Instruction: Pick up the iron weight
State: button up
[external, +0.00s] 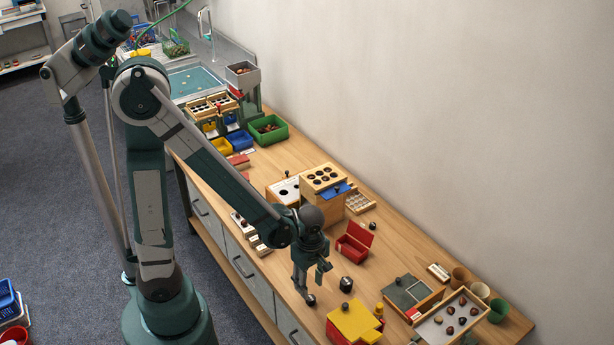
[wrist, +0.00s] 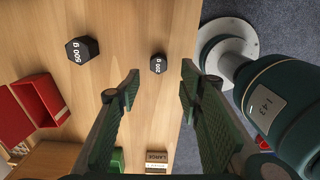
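Two dark iron weights stand on the wooden table. The smaller one, marked 200 g (wrist: 158,64), shows in the wrist view between and beyond my fingertips; in the external view this small weight (external: 310,299) is just below my gripper (external: 311,285). The larger one, marked 500 g (wrist: 83,50), is to its left in the wrist view; in the external view the larger weight (external: 346,284) stands to the right of my gripper. My gripper (wrist: 160,74) is open, with wide space between its fingers and nothing held. Whether a finger touches the small weight cannot be told.
An open red box (external: 352,247) is behind the larger weight; it also shows in the wrist view (wrist: 43,98). A yellow-topped box (external: 353,322) stands near the front, beside a small brass-coloured piece (external: 379,309). The table edge is close to the small weight.

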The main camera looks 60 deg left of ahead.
aim_at(311, 298)
jog(key=shift+f, duration=0.85)
jog(key=shift+w+d+f+b, duration=0.1)
jog(key=shift+f+b, duration=0.6)
jog(key=shift+f, duration=0.6)
jog(key=shift+w+f+b, duration=0.1)
jog(key=shift+f+b, duration=0.55)
jog(key=shift+f, duration=0.65)
jog(key=c, duration=1.1)
jog(key=shift+r, duration=0.15)
jog(key=shift+r+p, duration=1.75)
jog(key=shift+r, duration=3.15)
